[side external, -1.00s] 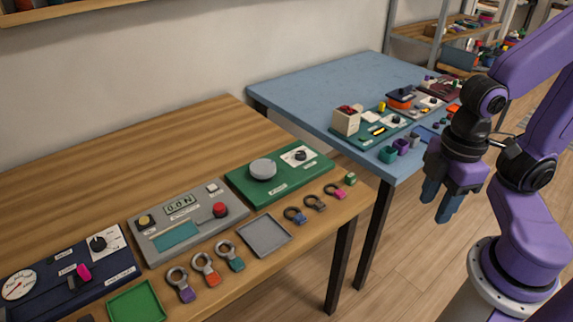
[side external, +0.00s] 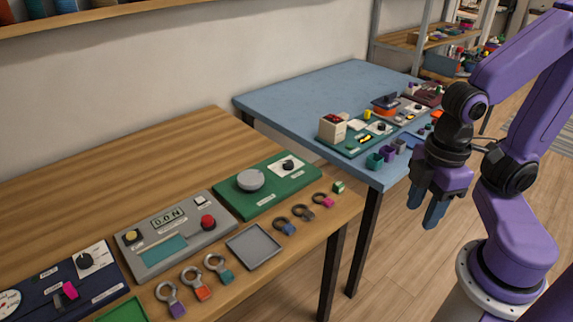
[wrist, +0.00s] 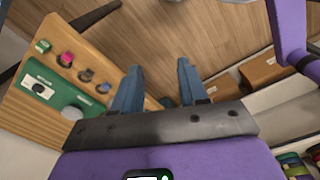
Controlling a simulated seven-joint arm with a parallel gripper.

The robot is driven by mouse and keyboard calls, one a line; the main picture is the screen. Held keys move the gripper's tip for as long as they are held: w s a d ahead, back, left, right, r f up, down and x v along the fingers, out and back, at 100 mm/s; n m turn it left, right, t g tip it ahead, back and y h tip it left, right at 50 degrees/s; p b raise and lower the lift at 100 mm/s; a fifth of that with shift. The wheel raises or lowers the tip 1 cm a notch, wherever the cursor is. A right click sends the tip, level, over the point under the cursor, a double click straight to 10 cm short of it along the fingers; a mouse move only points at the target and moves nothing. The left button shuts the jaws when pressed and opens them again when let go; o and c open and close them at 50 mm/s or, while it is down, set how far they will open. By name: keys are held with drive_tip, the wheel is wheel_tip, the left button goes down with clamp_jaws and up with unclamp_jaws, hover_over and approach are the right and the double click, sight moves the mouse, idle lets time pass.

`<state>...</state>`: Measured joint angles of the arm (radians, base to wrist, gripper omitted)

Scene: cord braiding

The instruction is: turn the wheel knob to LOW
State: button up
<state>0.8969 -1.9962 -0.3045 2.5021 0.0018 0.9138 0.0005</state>
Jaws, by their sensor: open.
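The green panel (side external: 268,200) lies on the wooden table and carries a grey round wheel (side external: 251,179) and a small black knob (side external: 288,166) on a white dial plate. Its printed labels are too small to read, so I cannot tell the knob's setting. The same panel (wrist: 58,98) shows at the left of the wrist view, with the knob (wrist: 38,88) and the wheel (wrist: 72,113). My gripper (side external: 424,207) is open and empty, fingers pointing down, in the air right of the wooden table and well apart from the panel. Its fingers (wrist: 158,90) are spread over the floor in the wrist view.
A grey panel (side external: 180,250) with a display and buttons, and a navy panel (side external: 75,295) with another knob, lie left of the green one. Several ring-handled tags and a grey tray (side external: 254,247) line the front edge. A blue table (side external: 300,100) with more panels stands behind.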

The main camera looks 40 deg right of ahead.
idle(0.3)
drive_tip(key=o, duration=0.4)
drive_tip(key=w+a+r, duration=0.1)
drive_tip(key=w+a, duration=0.2)
drive_tip(key=w, duration=0.4)
drive_tip(key=w+a+r, duration=0.2)
drive_tip(key=w+a, duration=0.1)
drive_tip(key=w, duration=1.7)
hover_over(288, 163)
wheel_tip(288, 163, down, 7)
wheel_tip(288, 163, down, 17)
drive_tip(key=shift+d+f, duration=0.1)
drive_tip(key=c, duration=1)
